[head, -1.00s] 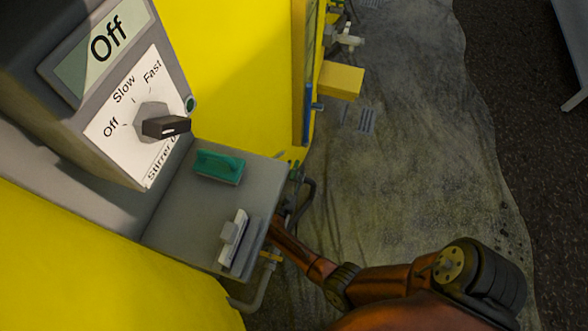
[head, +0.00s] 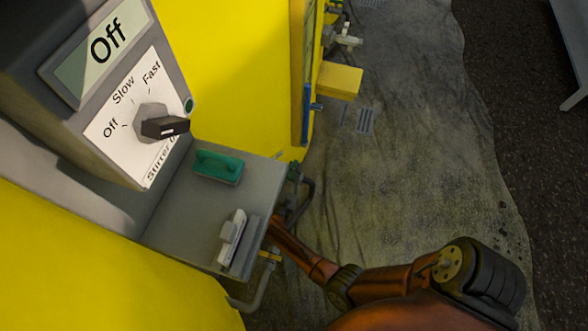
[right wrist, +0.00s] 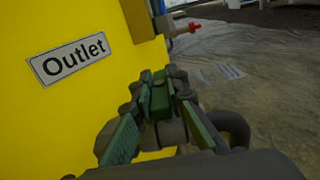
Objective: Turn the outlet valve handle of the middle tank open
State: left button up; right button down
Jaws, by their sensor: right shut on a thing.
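A yellow tank wall (right wrist: 70,110) with an "Outlet" label (right wrist: 70,58) fills the left of the right wrist view. My right gripper (right wrist: 160,88) is in front of it, to the right of the label. Its jaws are shut on a green outlet valve handle (right wrist: 160,98), which shows only in part between the fingers. A dark curved pipe (right wrist: 233,125) is just right of the fingers. In the head view my right arm reaches in from the lower right, and the grey shelf hides most of the gripper and valve. My left gripper is not in view.
A grey control box has a stirrer knob (head: 160,123) and an "Off" display (head: 108,42). Its grey shelf (head: 185,220) carries a green block (head: 218,167) and a white-grey device (head: 232,238). A yellow box (head: 340,80) juts out farther back. The floor right of the tanks is open.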

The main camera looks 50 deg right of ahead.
jog(key=n+t+y, duration=0.1)
jog(key=t, duration=0.1)
jog(key=n+t+y+p, duration=0.1)
jog(key=n+t+y, duration=0.1)
jog(key=shift+s+n+t, duration=0.15)
jog(key=shift+n+t, duration=0.15)
jog(key=n+t+y, duration=0.2)
jog(key=y, duration=0.1)
jog(key=n+t+y+b, duration=0.1)
jog(key=n+t+y, duration=0.1)
jog(key=y, duration=0.1)
jog(key=shift+f+n, duration=0.2)
jog(key=shift+n, duration=0.2)
jog(key=n+t+y, duration=0.1)
jog(key=n+y, duration=0.1)
jog(key=y, duration=0.1)
jog(key=n+y, duration=0.2)
jog(key=y, duration=0.2)
jog(key=shift+r+n+t, duration=0.15)
jog(key=shift+n+t, duration=0.15)
jog(key=shift+t, duration=0.1)
jog(key=shift+n+y, duration=1.3)
jog(key=shift+y, duration=0.9)
jog(key=shift+n+g+y, duration=0.3)
jog(key=shift+y, duration=0.2)
jog(key=c, duration=1.9)
grip_release()
jog(key=shift+w, duration=0.2)
jog(key=shift+c, duration=0.2)
